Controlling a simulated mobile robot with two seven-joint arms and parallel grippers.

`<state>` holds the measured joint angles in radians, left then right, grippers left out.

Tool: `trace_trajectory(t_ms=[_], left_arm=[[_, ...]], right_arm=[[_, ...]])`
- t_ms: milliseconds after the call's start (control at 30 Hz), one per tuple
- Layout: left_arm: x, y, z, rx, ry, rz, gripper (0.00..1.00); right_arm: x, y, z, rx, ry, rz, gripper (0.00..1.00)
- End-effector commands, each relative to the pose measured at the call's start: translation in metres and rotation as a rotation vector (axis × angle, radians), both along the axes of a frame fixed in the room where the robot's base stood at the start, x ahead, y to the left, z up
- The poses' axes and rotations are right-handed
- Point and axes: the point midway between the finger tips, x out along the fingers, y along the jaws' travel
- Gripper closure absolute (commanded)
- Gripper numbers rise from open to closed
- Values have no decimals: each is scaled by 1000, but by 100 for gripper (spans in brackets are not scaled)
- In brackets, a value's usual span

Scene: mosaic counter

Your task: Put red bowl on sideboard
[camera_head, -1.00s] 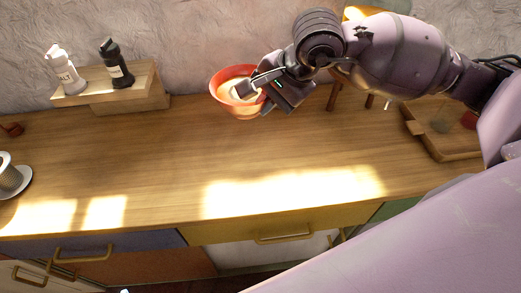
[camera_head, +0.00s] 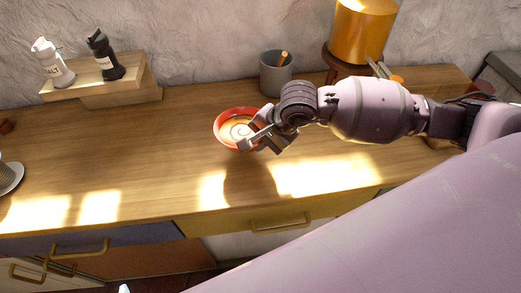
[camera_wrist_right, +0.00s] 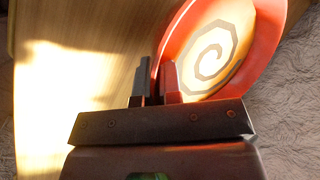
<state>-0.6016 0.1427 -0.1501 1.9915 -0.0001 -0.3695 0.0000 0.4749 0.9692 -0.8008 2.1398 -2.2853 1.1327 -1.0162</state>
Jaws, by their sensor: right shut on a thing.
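The red bowl (camera_head: 222,122), with a dark spiral on its pale inside, is over the middle of the wooden sideboard (camera_head: 120,150). My right gripper (camera_head: 252,142) is shut on its near right rim. In the right wrist view, the bowl (camera_wrist_right: 262,40) lies at the upper right, with its rim between the fingertips of the gripper (camera_wrist_right: 157,78). The bowl looks roughly level and at or just above the wood; I cannot tell whether it touches.
A small wooden riser (camera_head: 120,92) with a white shaker (camera_head: 54,64) and a black shaker (camera_head: 104,56) stands at the back left. A grey pot (camera_head: 276,76) and an orange canister (camera_head: 362,32) on a stool are behind. The front left top is mostly clear.

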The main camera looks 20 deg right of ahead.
Motion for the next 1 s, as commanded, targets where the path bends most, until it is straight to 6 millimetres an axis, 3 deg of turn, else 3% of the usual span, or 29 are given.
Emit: trace_trajectory(t_ms=[300, 667, 700, 833, 1000], left_arm=[[-1, 0, -4, -1, 4, 1, 27], [-2, 0, -7, 0, 7, 0, 27], [-2, 0, -6, 0, 6, 0, 27], [-1, 0, -6, 0, 6, 0, 27], [-1, 0, -6, 0, 5, 0, 27]], right_arm=[[0, 0, -37, 1, 1, 0, 100], [0, 0, -41, 1, 0, 0, 100], [-1, 0, -41, -1, 1, 0, 89], [-1, 0, -40, 0, 1, -1, 69], [-1, 0, -40, 0, 1, -1, 69]])
